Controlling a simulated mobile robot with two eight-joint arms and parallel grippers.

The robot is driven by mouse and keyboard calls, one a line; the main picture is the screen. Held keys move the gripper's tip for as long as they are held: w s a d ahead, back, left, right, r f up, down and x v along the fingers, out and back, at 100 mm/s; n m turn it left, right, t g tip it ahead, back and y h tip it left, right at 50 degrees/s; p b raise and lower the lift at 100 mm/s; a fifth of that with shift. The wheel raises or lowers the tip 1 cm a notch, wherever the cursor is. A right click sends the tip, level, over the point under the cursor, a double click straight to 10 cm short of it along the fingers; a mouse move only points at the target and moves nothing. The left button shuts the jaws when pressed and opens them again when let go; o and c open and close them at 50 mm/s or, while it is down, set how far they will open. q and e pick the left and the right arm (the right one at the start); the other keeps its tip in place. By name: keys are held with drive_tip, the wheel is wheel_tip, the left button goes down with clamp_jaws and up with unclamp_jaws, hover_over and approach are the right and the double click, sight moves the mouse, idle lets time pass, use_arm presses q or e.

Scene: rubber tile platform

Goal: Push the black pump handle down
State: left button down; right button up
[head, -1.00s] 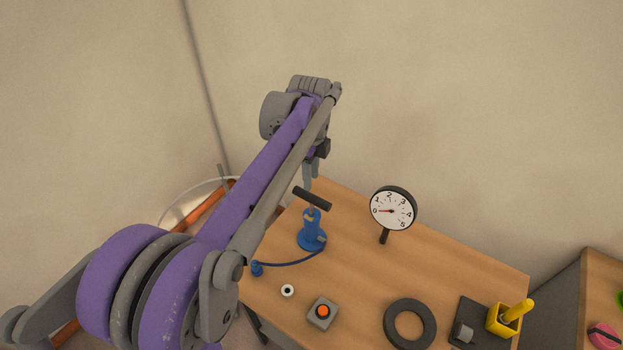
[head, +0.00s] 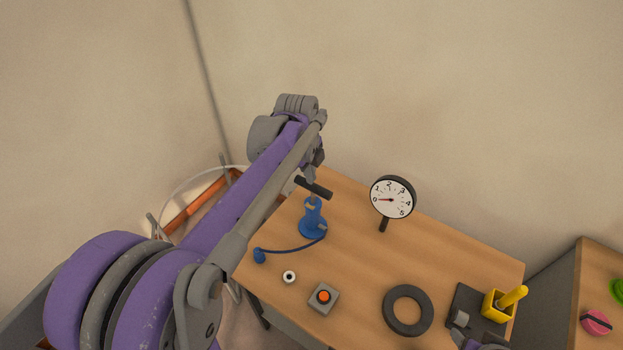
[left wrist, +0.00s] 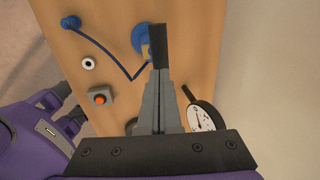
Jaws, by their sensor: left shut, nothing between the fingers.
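The black pump handle (head: 314,188) is a short dark bar on top of the blue pump (head: 312,222), which stands upright at the far left of the wooden table. The handle is raised above the pump body. My left gripper (head: 312,177) is shut and empty, pointing down right at the handle. In the left wrist view its closed fingertips (left wrist: 160,70) meet the outline of the handle (left wrist: 159,43). I cannot tell whether they touch it. The handle partly covers the fingertips in the head view. My right gripper is not clearly shown.
A white dial gauge (head: 392,197) stands right of the pump, its needle near 0. A blue hose runs to the left. A small white ring (head: 289,277), an orange button box (head: 323,296), a black ring (head: 408,310) and a yellow holder (head: 499,304) lie nearer. The table middle is clear.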

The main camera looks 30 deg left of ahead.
use_arm(q)
drive_tip(key=shift+w+f, duration=0.15)
drive_tip(key=shift+f, duration=0.45)
drive_tip(key=shift+w+f, duration=0.15)
drive_tip(key=shift+f, duration=0.4)
